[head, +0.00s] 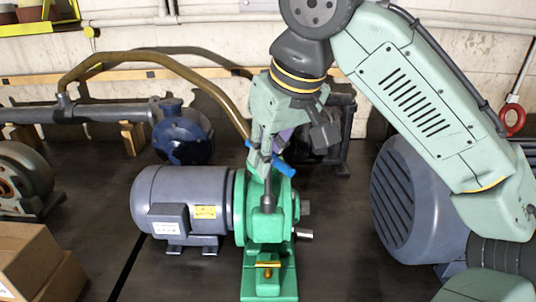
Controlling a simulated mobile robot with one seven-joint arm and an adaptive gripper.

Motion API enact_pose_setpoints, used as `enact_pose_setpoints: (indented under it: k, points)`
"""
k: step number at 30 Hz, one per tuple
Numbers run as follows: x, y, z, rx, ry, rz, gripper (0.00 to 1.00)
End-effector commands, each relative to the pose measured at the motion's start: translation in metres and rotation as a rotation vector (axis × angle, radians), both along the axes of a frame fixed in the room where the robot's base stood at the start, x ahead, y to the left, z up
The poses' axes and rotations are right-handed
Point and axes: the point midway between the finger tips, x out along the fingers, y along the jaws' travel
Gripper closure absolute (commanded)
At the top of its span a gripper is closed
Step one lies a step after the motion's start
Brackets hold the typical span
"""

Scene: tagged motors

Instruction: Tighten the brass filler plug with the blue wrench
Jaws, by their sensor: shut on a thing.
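A green gear housing (252,215) is joined to a grey motor (180,195) in the middle of the head view. The blue wrench (284,168) is at the top of this housing; its blue parts show on both sides of my fingers. My gripper (262,163) points down there and is shut on the wrench. My fingers hide the wrench's middle. I cannot make out the brass filler plug at the housing top, nor whether the wrench sits on it. A small yellow-brass piece (267,264) is low on the front of the green base.
A large grey motor (395,205) stands at right, close to my arm. A dark blue pump (183,137) with a brown pipe (150,57) is behind left. Cardboard boxes (35,265) are at front left. The dark floor (335,265) right of the green base is clear.

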Motion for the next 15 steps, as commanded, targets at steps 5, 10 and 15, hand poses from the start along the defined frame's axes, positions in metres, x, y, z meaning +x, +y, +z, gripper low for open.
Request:
enact_pose_setpoints:
  k: [5, 10, 15]
  points:
    - [-0.0004, 0.0007, -0.0028, -0.007, 0.000, -0.344, 1.00]
    - [-0.0001, 0.0003, -0.0044, -0.005, 0.004, -0.617, 1.00]
    - [-0.0003, -0.0006, -0.0047, -0.004, 0.008, -0.763, 1.00]
